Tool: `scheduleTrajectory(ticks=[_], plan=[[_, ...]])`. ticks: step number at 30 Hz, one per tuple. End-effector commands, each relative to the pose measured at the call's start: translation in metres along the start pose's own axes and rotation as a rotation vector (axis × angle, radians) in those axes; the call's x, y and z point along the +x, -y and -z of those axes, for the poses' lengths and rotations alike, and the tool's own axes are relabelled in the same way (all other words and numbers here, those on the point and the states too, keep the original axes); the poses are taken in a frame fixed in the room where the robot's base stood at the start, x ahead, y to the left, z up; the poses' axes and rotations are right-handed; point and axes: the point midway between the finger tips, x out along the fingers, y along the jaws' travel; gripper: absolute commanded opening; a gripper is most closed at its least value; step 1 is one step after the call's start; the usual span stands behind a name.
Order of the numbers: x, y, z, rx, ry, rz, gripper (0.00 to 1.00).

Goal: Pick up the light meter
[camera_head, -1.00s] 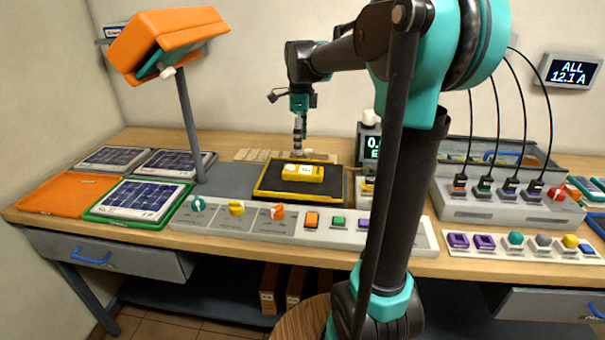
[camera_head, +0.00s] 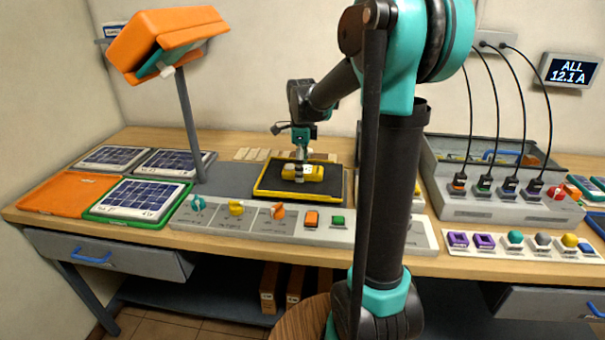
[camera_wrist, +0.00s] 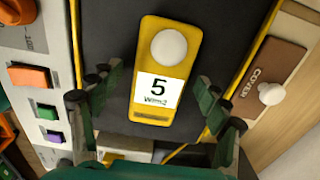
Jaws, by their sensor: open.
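The light meter (camera_head: 308,173) is a yellow handheld block with a white dome and a white label. It lies on a dark mat with a yellow rim (camera_head: 265,192). In the wrist view the light meter (camera_wrist: 170,60) shows its dome at the top and a label reading "5 W/m2". My gripper (camera_head: 301,178) is low over the mat, right at the meter. In the wrist view my gripper (camera_wrist: 155,112) is open, with one finger on each side of the meter's lower end. I see gaps between the fingers and the meter.
A switch panel (camera_head: 255,221) with knobs and buttons runs in front of the mat. In the wrist view a brown plate marked "COVER" (camera_wrist: 258,90) with a white knob lies to the right. Solar panels (camera_head: 140,198) and a lamp post (camera_head: 188,125) stand to the left.

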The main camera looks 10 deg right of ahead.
Motion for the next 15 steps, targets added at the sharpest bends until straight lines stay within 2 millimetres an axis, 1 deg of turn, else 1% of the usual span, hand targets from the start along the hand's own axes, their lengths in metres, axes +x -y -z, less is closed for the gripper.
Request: scheduleTrajectory(ticks=[3, 15], plan=[[-0.0003, 0.0001, 0.0, 0.0, 0.0, 0.0, 0.75], [-0.0005, 0.0001, 0.0, 0.0, 0.0, 0.0, 0.25]])
